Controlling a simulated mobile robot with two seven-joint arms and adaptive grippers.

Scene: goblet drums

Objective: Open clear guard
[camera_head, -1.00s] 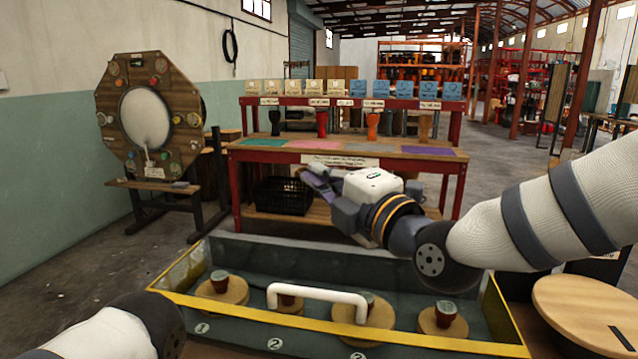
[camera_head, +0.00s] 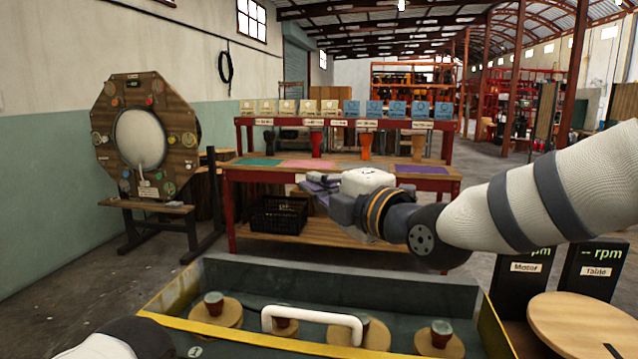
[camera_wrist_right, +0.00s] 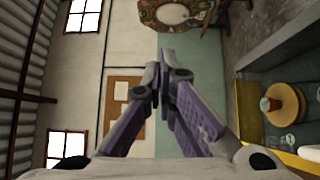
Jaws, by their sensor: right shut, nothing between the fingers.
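The clear guard appears to be the see-through cover over the yellow-edged grey box in front of me; its clear sheet is hard to make out. Its white bar handle (camera_head: 312,314) shows at the near side of the box, above several small drum pieces on round wooden discs. My right gripper (camera_head: 310,186) is beyond the box and higher than the handle, well apart from it. Its purple fingers also show in the right wrist view (camera_wrist_right: 165,58), shut and empty. Only part of my left arm shows at bottom left; its gripper is not in view.
A red-framed bench (camera_head: 340,175) with coloured mats and goblet drums stands behind my right gripper. A black crate (camera_head: 278,216) sits on its lower shelf. An octagonal wooden board (camera_head: 145,135) stands left. Two dark rpm displays (camera_head: 595,275) and a round wooden table (camera_head: 580,325) are at right.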

